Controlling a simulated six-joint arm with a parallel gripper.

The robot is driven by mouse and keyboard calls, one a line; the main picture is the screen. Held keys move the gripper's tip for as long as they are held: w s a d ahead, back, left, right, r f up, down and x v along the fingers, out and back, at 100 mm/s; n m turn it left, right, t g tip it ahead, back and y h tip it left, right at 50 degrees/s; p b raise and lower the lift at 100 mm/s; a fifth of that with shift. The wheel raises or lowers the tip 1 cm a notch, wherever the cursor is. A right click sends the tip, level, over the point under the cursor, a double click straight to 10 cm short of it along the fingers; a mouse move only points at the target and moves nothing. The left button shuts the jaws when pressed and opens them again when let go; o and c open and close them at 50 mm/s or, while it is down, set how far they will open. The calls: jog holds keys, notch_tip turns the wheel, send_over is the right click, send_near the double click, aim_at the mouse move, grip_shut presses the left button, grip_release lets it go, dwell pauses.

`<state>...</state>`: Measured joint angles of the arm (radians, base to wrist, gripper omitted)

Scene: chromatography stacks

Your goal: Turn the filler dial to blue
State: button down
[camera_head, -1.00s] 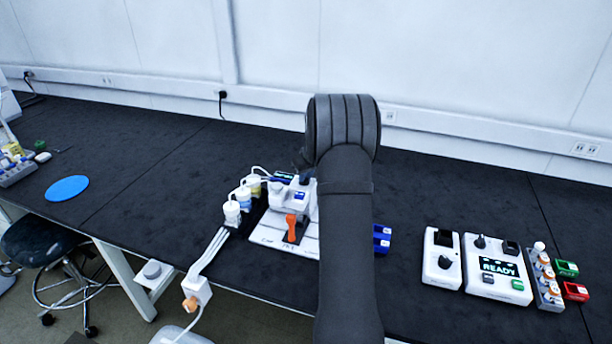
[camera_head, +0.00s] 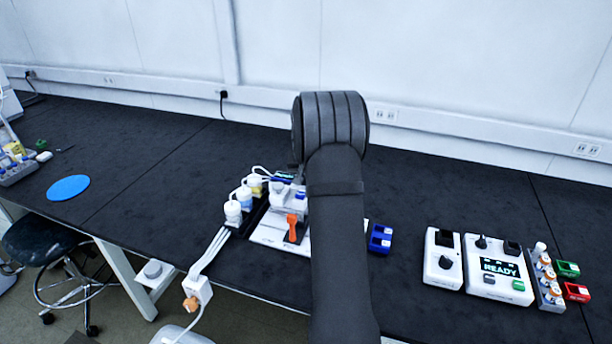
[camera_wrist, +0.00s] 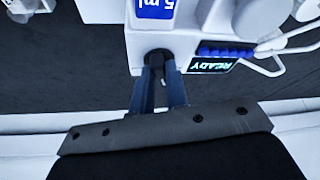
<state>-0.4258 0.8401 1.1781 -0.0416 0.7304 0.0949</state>
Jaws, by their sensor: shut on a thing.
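The filler is a white machine (camera_head: 287,200) left of my arm in the head view. In the wrist view its white body (camera_wrist: 190,42) fills the top, with a blue "5 ml" label and a small screen reading READY (camera_wrist: 211,65). My gripper (camera_wrist: 160,78) has its two dark fingers closed around the small dark dial (camera_wrist: 156,56) on the filler's edge. The fingers cover most of the dial, so I cannot tell which colour it points to. In the head view my arm hides the gripper and dial.
Bottles with white (camera_head: 233,212), blue (camera_head: 244,197) and yellow (camera_head: 255,185) labels stand left of the filler, with tubes. An orange lever (camera_head: 292,225) is in front. A blue holder (camera_head: 380,239) and another READY machine (camera_head: 499,268) stand to the right.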

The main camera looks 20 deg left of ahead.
jog(key=shift+s+a+f+m+h, duration=0.1)
jog(key=shift+m+h, duration=0.3)
jog(key=shift+m, duration=0.55)
jog(key=shift+a+m+h, duration=0.1)
jog(key=shift+m+h, duration=0.3)
jog(key=shift+m, duration=0.55)
jog(key=c, duration=1.4)
grip_release()
jog(key=shift+c, duration=0.2)
jog(key=shift+r, duration=0.2)
jog(key=v, duration=1.7)
jog(key=shift+s, duration=0.1)
